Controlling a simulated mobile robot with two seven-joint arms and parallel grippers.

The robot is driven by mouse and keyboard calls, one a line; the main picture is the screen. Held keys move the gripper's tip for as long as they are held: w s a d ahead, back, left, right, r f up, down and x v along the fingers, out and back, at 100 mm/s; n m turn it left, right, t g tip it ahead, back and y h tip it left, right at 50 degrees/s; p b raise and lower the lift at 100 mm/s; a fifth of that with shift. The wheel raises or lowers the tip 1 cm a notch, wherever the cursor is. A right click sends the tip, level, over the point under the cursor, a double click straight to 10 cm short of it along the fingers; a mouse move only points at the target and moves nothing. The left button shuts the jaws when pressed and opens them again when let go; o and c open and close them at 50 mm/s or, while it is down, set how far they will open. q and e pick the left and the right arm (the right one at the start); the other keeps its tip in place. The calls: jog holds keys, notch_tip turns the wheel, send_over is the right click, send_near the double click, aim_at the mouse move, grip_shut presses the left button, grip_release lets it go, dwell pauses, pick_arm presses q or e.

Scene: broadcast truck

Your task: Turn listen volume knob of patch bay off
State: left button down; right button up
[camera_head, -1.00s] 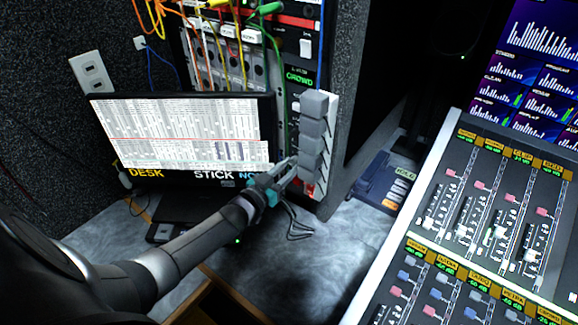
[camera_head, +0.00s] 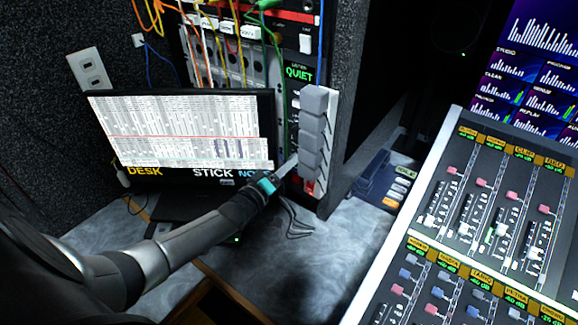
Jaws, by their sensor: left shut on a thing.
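The patch bay (camera_head: 252,72) stands at the back, with coloured cables plugged into it. A small display (camera_head: 299,73) on its right side reads QUIET in green under a small label. My left gripper (camera_head: 290,165) reaches in from the left to the lower right part of the patch bay, beside a column of grey blocks (camera_head: 314,130). It is shut on what appears to be the listen volume knob, which its fingers and the grey blocks hide. My right gripper is out of view.
A monitor (camera_head: 182,133) stands left of the patch bay, close above my left arm. A mixing console (camera_head: 470,225) with several faders fills the right. A small blue-grey box (camera_head: 382,178) with buttons sits between them.

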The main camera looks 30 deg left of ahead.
pick_arm(q)
jog(key=shift+n+b, duration=0.45)
jog(key=shift+n, duration=1.55)
jog(key=c, duration=0.6)
grip_release()
jog(key=shift+s, duration=0.1)
jog(key=s+p, duration=0.1)
jog(key=s, duration=0.4)
jog(key=s+p, duration=0.1)
jog(key=s, duration=0.4)
jog(key=s+a+p, duration=0.1)
jog(key=s, duration=0.4)
jog(key=shift+a, duration=0.1)
